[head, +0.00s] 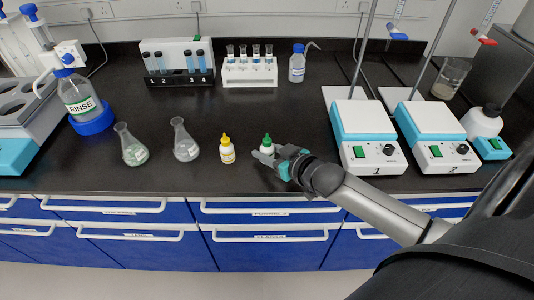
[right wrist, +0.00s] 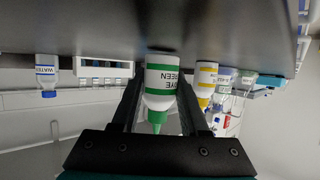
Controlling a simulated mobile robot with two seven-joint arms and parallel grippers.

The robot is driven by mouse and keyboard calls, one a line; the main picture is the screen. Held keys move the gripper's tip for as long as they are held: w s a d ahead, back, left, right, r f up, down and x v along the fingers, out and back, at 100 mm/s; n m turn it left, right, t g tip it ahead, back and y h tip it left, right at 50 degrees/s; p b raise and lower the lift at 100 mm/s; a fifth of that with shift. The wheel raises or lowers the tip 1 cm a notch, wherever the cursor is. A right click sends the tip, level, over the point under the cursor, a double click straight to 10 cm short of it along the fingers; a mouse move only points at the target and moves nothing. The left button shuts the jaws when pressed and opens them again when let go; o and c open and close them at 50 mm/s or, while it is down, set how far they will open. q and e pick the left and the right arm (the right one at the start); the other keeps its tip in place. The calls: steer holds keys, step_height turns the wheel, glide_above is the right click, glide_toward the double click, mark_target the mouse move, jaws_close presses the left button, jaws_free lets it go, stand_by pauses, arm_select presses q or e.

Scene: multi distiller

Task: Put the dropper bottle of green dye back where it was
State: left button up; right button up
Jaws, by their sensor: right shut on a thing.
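The dropper bottle of green dye (head: 267,145) has a white body and a green cap. In the head view it is upright on the black bench near its front edge, right of a yellow-capped dropper bottle (head: 227,149). My right gripper (head: 262,159) is shut on the green dye bottle. In the right wrist view the green dye bottle (right wrist: 160,90) appears upside down between the two fingers, with its base at or very near the bench surface; I cannot tell whether it touches. My left gripper is not in view.
Two conical flasks (head: 185,140) stand left of the yellow-capped bottle. Stirrer hotplates 1 (head: 367,158) and 2 (head: 436,155) stand to the right. A vial rack (head: 249,72) and a water bottle (head: 297,64) stand behind. The bench middle is clear.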

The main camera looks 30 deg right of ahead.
steer(key=shift+f, duration=0.1)
steer(key=o, duration=1)
steer(key=shift+s+r, duration=0.1)
steer(key=shift+r, duration=0.1)
steer(key=p+v, duration=0.3)
steer(key=v, duration=0.8)
steer(key=shift+s+d+r, duration=0.1)
steer(key=shift+s+r, duration=0.05)
steer(key=shift+s, duration=0.2)
